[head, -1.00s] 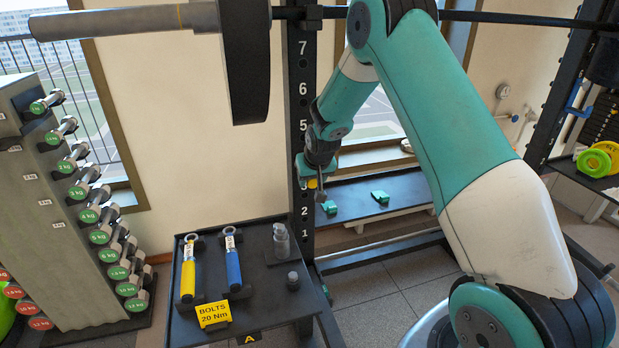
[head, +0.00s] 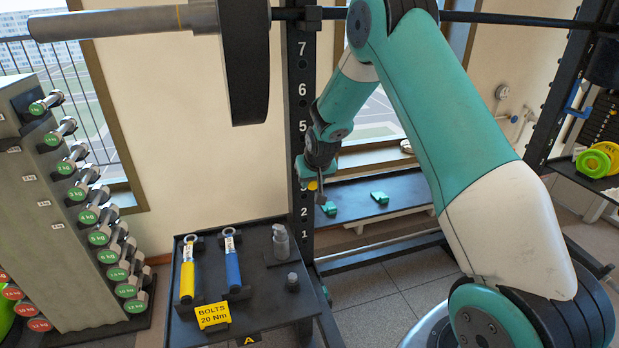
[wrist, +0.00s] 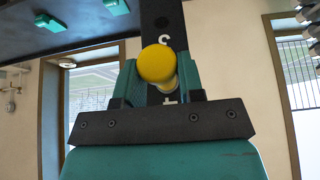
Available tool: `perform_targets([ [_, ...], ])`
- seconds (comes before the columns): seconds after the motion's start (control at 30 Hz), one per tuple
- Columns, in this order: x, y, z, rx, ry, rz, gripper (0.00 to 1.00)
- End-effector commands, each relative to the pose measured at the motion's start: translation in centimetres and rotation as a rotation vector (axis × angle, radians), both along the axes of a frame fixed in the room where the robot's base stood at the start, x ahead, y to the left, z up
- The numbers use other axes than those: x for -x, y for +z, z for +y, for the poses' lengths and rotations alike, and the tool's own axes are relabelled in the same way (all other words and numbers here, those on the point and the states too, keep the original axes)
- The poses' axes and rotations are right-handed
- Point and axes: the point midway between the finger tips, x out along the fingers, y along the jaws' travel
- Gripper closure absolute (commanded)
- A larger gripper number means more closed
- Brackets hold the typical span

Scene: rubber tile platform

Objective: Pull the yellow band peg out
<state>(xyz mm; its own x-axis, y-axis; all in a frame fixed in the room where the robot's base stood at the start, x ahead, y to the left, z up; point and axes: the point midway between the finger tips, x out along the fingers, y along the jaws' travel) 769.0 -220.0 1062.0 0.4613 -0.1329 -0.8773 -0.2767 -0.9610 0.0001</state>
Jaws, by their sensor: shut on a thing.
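The yellow band peg (wrist: 157,65) shows in the wrist view as a round yellow end with a short lighter shaft behind it. It lies between the two teal fingers of my gripper (wrist: 152,84), which are shut on it. In the head view my gripper (head: 309,180) is small, beside the numbered black rack post (head: 303,120) near the 3 mark, with a bit of yellow at its tip. In the wrist view the post stands behind the peg. Whether the peg's far end sits in a post hole is hidden.
A black side table (head: 262,275) below holds a yellow-handled wrench (head: 187,272), a blue-handled wrench (head: 232,262) and a yellow bolts sign (head: 212,315). A dark bench (head: 400,190) with teal blocks lies behind. A loaded barbell (head: 245,60) is above left.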

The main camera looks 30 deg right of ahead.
Motion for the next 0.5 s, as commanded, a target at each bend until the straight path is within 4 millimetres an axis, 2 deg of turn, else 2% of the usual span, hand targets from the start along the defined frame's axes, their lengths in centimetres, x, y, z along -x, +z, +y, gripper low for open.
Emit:
perform_targets([
  [0.5, 2.4, 0.1, 0.7, 0.000, 0.000, -0.001, 0.98],
])
